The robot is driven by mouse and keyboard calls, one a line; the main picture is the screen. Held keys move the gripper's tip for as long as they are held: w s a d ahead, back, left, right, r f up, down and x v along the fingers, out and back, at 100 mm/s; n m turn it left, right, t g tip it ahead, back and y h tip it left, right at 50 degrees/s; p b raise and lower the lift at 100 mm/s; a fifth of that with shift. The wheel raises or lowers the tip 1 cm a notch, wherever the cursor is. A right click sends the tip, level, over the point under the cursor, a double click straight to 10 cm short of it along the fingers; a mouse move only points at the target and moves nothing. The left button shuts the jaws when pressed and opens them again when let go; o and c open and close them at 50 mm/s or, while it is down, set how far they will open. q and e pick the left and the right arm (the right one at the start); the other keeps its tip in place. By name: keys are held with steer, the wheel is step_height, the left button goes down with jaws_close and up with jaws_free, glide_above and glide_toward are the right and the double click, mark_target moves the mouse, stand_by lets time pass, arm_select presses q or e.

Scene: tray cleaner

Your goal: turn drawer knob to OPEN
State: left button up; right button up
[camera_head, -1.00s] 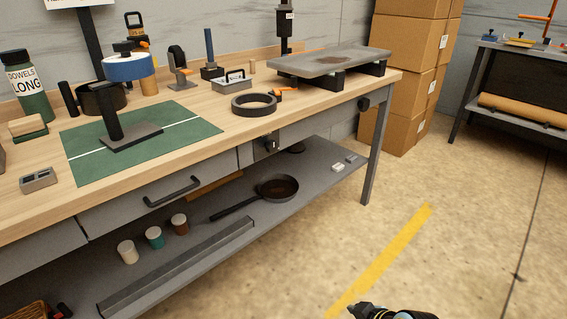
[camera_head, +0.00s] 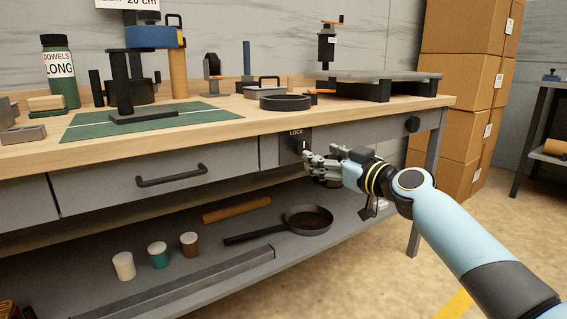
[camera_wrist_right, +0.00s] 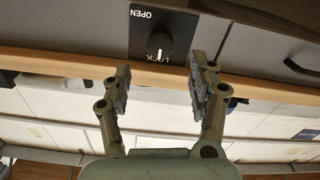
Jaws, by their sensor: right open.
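The dark drawer knob (camera_head: 298,146) sits on a black plate on the bench front, under the word LOCK. In the right wrist view the knob (camera_wrist_right: 160,44) shows a white pointer line aimed at LOCK; OPEN (camera_wrist_right: 146,13) is printed upside down in the plate's corner. My right gripper (camera_head: 314,162) is open just in front of the plate, partly covering it. In the wrist view its two fingers (camera_wrist_right: 161,80) are spread apart with the knob lying between and beyond their tips. My left gripper is not in view.
The grey drawer (camera_head: 110,190) with a black bar handle (camera_head: 172,178) is left of the knob. Another round knob (camera_head: 412,124) is on the bench's right end. A pan (camera_head: 308,219) and several cups are on the lower shelf. Cardboard boxes (camera_head: 455,75) stand behind.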

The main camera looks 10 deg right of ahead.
mark_target(304, 149)
steer(key=b+x, duration=0.1)
steer(key=x, duration=0.5)
steer(key=shift+f, duration=0.15)
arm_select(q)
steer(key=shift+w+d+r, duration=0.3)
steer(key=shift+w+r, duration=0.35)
arm_select(e)
steer(key=shift+w+a, duration=0.15)
steer(key=shift+w, duration=0.15)
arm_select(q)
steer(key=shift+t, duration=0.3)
arm_select(e)
steer(key=shift+c, duration=0.4)
steer(key=c, duration=1.1)
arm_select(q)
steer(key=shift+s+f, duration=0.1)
arm_select(e)
steer(key=shift+o, duration=0.2)
